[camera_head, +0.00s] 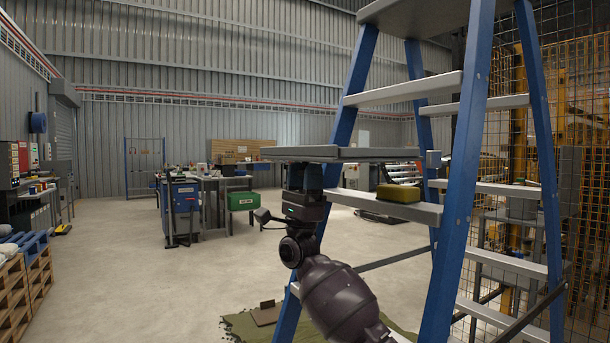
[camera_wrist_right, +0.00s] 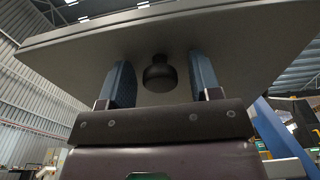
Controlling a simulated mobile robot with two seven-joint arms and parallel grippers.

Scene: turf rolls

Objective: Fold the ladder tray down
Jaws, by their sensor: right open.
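The ladder tray (camera_head: 345,153) is a flat grey board that stands out level from the blue-railed stepladder (camera_head: 462,180). Its underside (camera_wrist_right: 230,60) fills much of the right wrist view. A dark round knob (camera_wrist_right: 159,73) hangs from that underside. My right gripper (camera_head: 303,172) is right below the tray, pointing up. In the right wrist view its two blue fingers (camera_wrist_right: 162,80) are open, one on each side of the knob, with visible gaps to it. Whether the fingertips touch the tray I cannot tell. My left gripper is not in view.
A yellow-green sponge-like block (camera_head: 398,193) lies on a ladder step right of the gripper. A green mat (camera_head: 240,328) lies on the floor below. Wooden pallets (camera_head: 25,290) stand at left, a workbench (camera_head: 215,185) farther back. The floor at left centre is clear.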

